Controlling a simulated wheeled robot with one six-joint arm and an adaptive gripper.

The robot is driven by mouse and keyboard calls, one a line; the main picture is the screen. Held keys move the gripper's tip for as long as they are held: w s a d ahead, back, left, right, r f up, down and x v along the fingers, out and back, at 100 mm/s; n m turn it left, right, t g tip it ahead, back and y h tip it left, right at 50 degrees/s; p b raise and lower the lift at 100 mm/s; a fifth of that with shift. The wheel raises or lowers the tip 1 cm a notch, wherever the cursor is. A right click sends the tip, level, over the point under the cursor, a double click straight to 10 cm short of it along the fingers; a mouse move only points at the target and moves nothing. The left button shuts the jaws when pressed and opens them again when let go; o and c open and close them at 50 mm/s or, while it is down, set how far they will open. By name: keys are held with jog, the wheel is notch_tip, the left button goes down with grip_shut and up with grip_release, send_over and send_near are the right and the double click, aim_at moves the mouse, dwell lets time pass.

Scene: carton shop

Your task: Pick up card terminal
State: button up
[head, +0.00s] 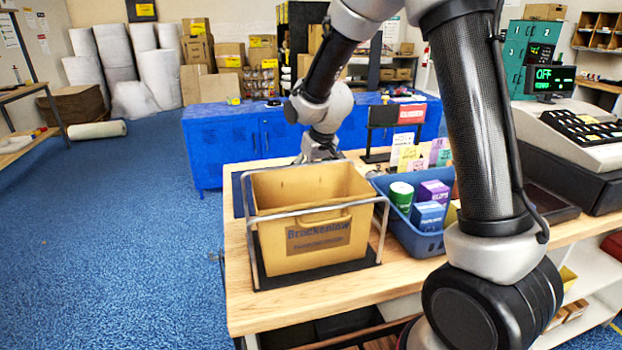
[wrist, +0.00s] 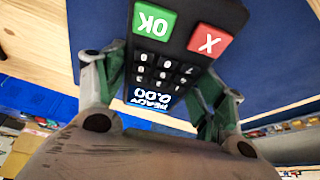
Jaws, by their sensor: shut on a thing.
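The card terminal (wrist: 180,50) fills the top middle of the wrist view. It is dark, with a green OK key, a red X key, number keys and a small lit display, all upside down in that view. My gripper (wrist: 162,75) is shut on the card terminal, with one finger on each side of it. A blue mat (wrist: 268,65) shows behind the terminal. In the head view my gripper (head: 319,152) is behind the yellow-brown carton, whose rim hides its tips and the terminal.
The carton (head: 315,241) stands in a metal frame on the wooden table (head: 245,313). A blue bin (head: 425,243) with several small boxes stands to its right. A card stand (head: 382,117) is behind the bin. A cash register (head: 580,130) stands at right.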

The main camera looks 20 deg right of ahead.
notch_tip(320, 180, up, 10)
dwell(0.5)
jog(key=o, duration=0.5)
jog(key=shift+c, duration=0.5)
